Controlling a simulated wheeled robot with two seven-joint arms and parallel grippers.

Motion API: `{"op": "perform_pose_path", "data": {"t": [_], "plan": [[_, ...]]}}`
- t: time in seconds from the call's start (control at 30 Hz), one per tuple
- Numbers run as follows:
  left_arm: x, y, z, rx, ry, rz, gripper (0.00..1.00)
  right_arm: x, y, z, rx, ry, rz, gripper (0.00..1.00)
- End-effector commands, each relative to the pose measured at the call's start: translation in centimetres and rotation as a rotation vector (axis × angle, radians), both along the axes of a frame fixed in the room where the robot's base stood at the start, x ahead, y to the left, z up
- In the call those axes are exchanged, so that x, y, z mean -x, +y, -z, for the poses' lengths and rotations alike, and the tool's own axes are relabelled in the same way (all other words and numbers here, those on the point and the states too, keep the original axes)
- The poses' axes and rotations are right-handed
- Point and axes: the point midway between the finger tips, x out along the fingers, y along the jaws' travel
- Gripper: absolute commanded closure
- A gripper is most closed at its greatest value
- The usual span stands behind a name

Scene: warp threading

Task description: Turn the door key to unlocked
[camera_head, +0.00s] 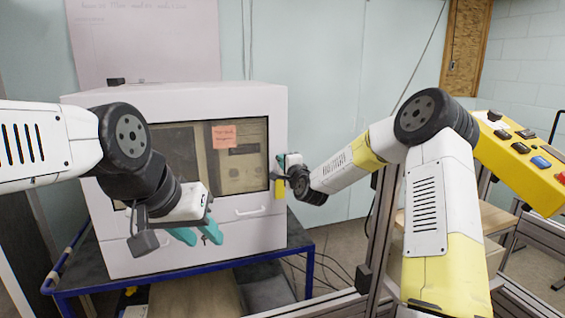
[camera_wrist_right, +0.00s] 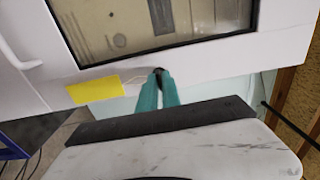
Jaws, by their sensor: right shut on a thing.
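The white cabinet (camera_head: 268,235) has a windowed door (camera_head: 262,125); its lower right part also shows in the right wrist view (camera_wrist_right: 215,52). My right gripper (camera_head: 283,163) is at the right edge of the door. In the right wrist view its teal fingers (camera_wrist_right: 158,80) are shut on a small dark piece (camera_wrist_right: 158,71) at the door face, which looks like the door key. The fingers hide most of it, so its turn angle cannot be told. A yellow tag (camera_head: 279,189) hangs beside it, also in the wrist view (camera_wrist_right: 95,90). My left gripper (camera_head: 198,234) is open before the cabinet's lower front.
The cabinet stands on a blue-framed table (camera_head: 185,278). A pink note (camera_head: 224,136) is on the door window. A yellow control box (camera_head: 520,160) with buttons is at the right. A metal frame post (camera_head: 381,230) stands near my right arm.

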Motion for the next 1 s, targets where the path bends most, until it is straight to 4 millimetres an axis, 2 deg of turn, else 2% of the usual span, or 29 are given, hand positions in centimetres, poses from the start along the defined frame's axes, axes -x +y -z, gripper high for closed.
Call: {"op": "perform_pose_path", "data": {"t": [0.57,0.6,0.67,1.0], "plan": [[0.00,0.00,0.00,0.000,0.000,0.000,0.64,-0.05,-0.14,0.08,-0.026,0.010,0.003,1.00],[0.00,0.00,0.00,0.000,0.000,0.000,0.64,-0.04,-0.15,0.08,-0.026,0.010,0.003,0.84],[0.00,0.00,0.00,0.000,0.000,0.000,0.64,-0.03,-0.14,0.08,-0.026,0.010,0.002,0.73],[0.00,0.00,0.00,0.000,0.000,0.000,0.64,0.20,-0.14,0.04,-0.025,0.009,0.001,0.73]]}}
